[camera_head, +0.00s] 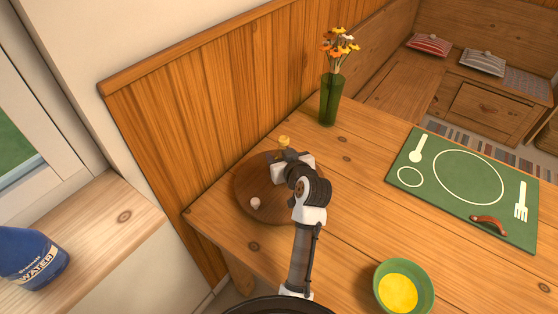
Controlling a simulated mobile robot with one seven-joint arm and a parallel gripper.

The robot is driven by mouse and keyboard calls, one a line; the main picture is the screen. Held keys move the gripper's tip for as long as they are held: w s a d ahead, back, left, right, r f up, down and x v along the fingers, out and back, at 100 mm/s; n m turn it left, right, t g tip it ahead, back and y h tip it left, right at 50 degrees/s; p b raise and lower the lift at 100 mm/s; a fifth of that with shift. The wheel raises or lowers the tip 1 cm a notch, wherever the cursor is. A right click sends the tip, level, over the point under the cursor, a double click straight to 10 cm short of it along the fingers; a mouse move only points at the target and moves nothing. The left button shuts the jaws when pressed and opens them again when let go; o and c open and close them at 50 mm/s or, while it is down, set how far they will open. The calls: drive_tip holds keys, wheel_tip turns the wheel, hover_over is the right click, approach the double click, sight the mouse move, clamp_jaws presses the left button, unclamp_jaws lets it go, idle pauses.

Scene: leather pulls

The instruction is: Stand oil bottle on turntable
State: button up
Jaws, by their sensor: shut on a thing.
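The turntable is a round dark-brown wooden disc (246,181) on the table near the wooden wall panel. My gripper (286,155) is over its far part and shut on the oil bottle. Only the bottle's yellow top (284,141) shows clearly above my gripper. The rest of the bottle is hidden by my gripper and arm. I cannot tell whether its base touches the turntable. The bottle looks about upright.
A small pale round-topped thing (255,203) stands on the turntable's near-left part. A green vase with flowers (330,100) stands behind. A green place mat (463,187) with a leather pull (488,225) lies right. A green bowl with yellow contents (403,288) is in front.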

drive_tip(key=shift+f, duration=0.6)
drive_tip(key=shift+r, duration=0.2)
drive_tip(key=shift+f, duration=0.15)
drive_tip(key=o, duration=1.2)
